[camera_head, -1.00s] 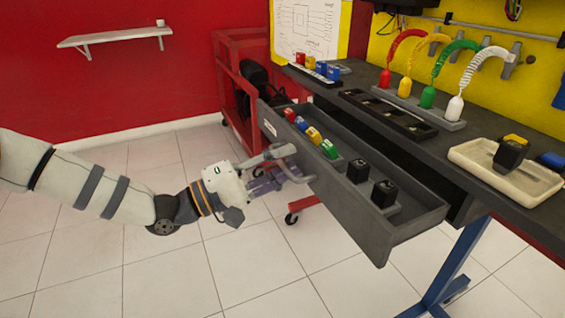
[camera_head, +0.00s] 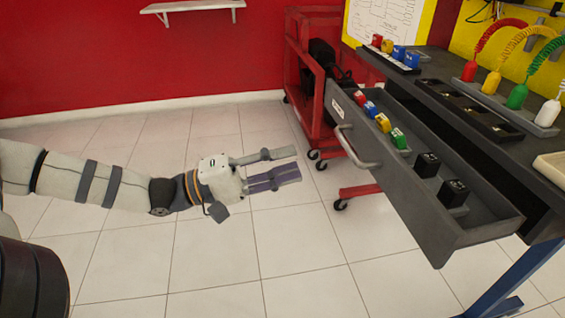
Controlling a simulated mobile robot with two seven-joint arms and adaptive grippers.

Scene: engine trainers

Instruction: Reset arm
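My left gripper (camera_head: 283,167) is in the head view, left of the open drawer (camera_head: 440,222) and apart from its handle (camera_head: 357,150). Its fingers are spread, with nothing between them, above the tiled floor. My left arm (camera_head: 90,187) comes in from the left, stretched out low. The drawer is pulled out from the dark workbench (camera_head: 440,66). My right gripper is not in view.
The drawer holds small red, blue, yellow and green blocks and two black ones (camera_head: 453,193). A red cart (camera_head: 312,80) stands behind the gripper. Coiled cords and a tray (camera_head: 552,166) are on the bench. The floor (camera_head: 200,262) at left is clear.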

